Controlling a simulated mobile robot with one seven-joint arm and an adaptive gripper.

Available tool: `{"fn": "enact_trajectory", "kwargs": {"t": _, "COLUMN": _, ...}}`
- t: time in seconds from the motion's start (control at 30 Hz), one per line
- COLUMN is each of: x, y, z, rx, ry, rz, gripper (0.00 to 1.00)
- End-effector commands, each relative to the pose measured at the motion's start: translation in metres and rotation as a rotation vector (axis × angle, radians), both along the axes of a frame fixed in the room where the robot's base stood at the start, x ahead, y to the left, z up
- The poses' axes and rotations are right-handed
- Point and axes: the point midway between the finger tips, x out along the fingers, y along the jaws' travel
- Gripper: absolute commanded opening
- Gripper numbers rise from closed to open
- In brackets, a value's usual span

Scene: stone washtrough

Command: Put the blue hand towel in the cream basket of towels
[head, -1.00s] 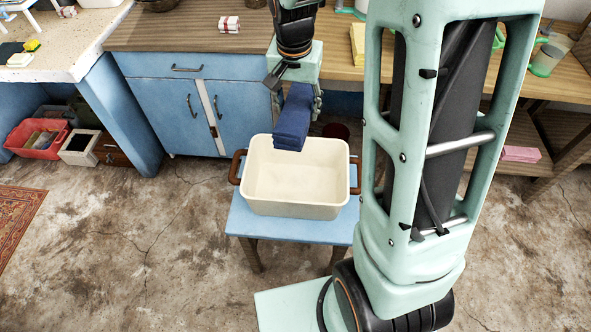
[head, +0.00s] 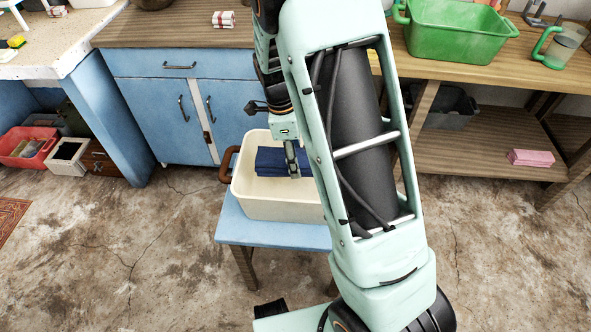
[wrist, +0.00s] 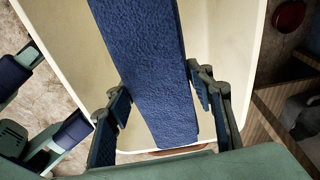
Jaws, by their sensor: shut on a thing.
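The blue hand towel (head: 272,160), folded and dark blue, is inside the outline of the cream basket (head: 270,206) in the head view. My gripper (head: 293,172) is shut on the towel. In the wrist view the towel (wrist: 158,75) runs between the two fingers, with the cream basket's wall (wrist: 240,60) and pale floor around it. I cannot tell whether the towel touches the basket floor. The basket has brown handles and stands on a blue stool (head: 262,232). My arm hides its right side. No other towels show in it.
Blue cabinets (head: 160,110) stand behind the stool under a wooden counter. A green tub (head: 455,30) and a green-handled jug (head: 562,45) stand on the counter at right. A pink stack (head: 531,158) lies on the lower shelf.

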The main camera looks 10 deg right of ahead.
Motion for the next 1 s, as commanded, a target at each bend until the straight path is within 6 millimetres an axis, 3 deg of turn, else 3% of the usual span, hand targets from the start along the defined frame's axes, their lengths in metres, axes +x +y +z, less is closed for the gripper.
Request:
{"fn": "enact_trajectory", "kwargs": {"t": 0.4, "x": 0.000, "y": -0.001, "z": -0.063, "rx": 0.000, "ry": 0.000, "rz": -0.059, "gripper": 0.20}}
{"fn": "enact_trajectory", "kwargs": {"t": 0.57, "x": 0.000, "y": 0.000, "z": -0.073, "rx": 0.000, "ry": -0.002, "rz": -0.057, "gripper": 0.20}}
{"fn": "enact_trajectory", "kwargs": {"t": 0.8, "x": 0.000, "y": -0.001, "z": -0.105, "rx": 0.000, "ry": 0.001, "rz": -0.057, "gripper": 0.20}}
{"fn": "enact_trajectory", "kwargs": {"t": 1.0, "x": 0.001, "y": 0.000, "z": -0.107, "rx": 0.001, "ry": -0.003, "rz": -0.055, "gripper": 0.20}}
